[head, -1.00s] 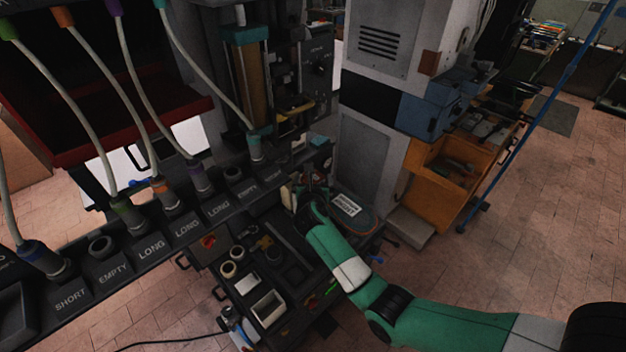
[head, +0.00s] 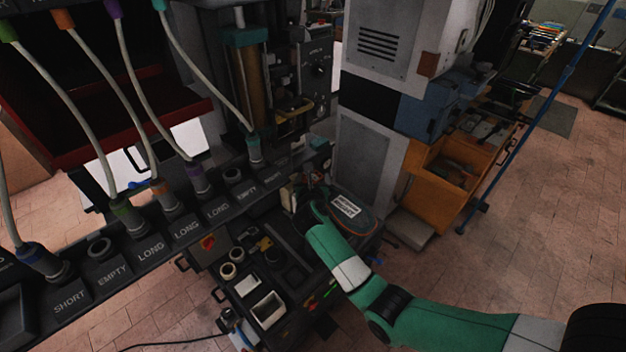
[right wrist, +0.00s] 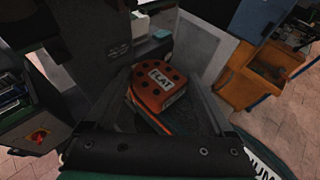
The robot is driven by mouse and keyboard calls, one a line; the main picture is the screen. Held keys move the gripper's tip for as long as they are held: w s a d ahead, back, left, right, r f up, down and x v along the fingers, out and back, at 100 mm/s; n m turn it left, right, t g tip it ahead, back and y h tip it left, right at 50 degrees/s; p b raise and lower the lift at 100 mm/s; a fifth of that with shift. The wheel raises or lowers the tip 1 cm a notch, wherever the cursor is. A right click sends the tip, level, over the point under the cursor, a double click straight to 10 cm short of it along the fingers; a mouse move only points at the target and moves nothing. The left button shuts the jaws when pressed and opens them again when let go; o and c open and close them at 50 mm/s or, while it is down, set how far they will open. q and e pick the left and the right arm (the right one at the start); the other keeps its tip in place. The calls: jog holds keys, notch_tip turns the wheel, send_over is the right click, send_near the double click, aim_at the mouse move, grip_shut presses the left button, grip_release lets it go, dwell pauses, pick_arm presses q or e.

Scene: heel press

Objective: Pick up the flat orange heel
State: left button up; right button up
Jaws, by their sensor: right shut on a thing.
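The flat orange heel (right wrist: 158,88) shows in the right wrist view, with dark round holes and a white label reading FLAT. My right gripper (right wrist: 160,98) is shut on it, with a finger on either side. In the head view my right gripper (head: 312,193) is at the far end of the green arm, beside the dark bench. The heel cannot be made out clearly there. My left gripper is not in view.
A round-ended pad with a white label (head: 346,206) lies just right of my right gripper. A dark rail with labelled sockets (head: 150,248) and hanging cables runs along the left. A grey machine cabinet (head: 370,150) stands behind. An orange cabinet (head: 440,170) stands at right.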

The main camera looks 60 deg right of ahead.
aim_at(314, 181)
jog(key=r, duration=0.2)
jog(key=r+p, duration=0.1)
jog(key=r, duration=0.1)
jog(key=shift+s+a+r, duration=0.1)
jog(key=shift+s+a, duration=0.2)
jog(key=shift+s, duration=0.05)
jog(key=s+a+r+p, duration=0.2)
jog(key=s+a+r, duration=0.6)
jog(key=s, duration=0.2)
jog(key=shift+a+r, duration=0.15)
